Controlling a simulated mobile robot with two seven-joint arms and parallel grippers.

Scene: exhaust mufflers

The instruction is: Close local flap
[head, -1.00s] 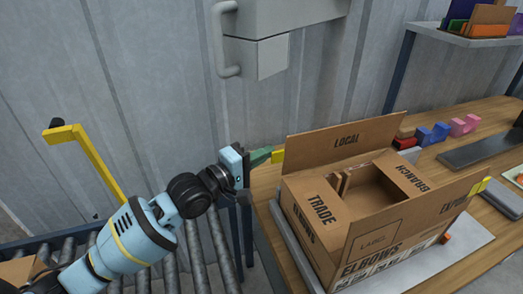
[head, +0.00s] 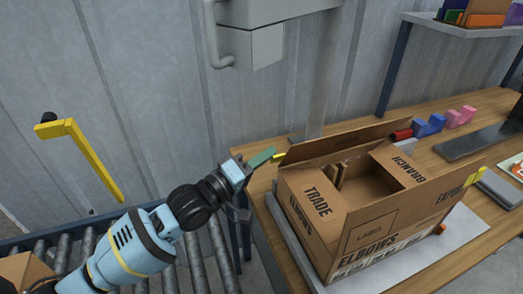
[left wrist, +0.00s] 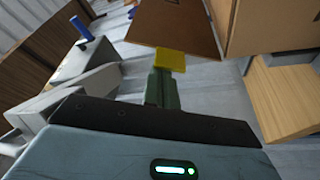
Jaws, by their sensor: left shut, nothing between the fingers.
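The brown carton (head: 318,225) stands on the table with its LOCAL flap (head: 345,142) along the far side. My left gripper (head: 265,157) is shut and empty at the flap's left end. Its green fingers (left wrist: 163,88) point at a brown panel (left wrist: 178,25) in the left wrist view, with a yellow piece (left wrist: 170,60) at their end. I cannot tell whether they touch the panel. My right gripper is out of view.
A grey mat (head: 400,252) lies under the carton. Blue and pink blocks (head: 430,126) stand behind right. Rollers (head: 195,265) lie left.

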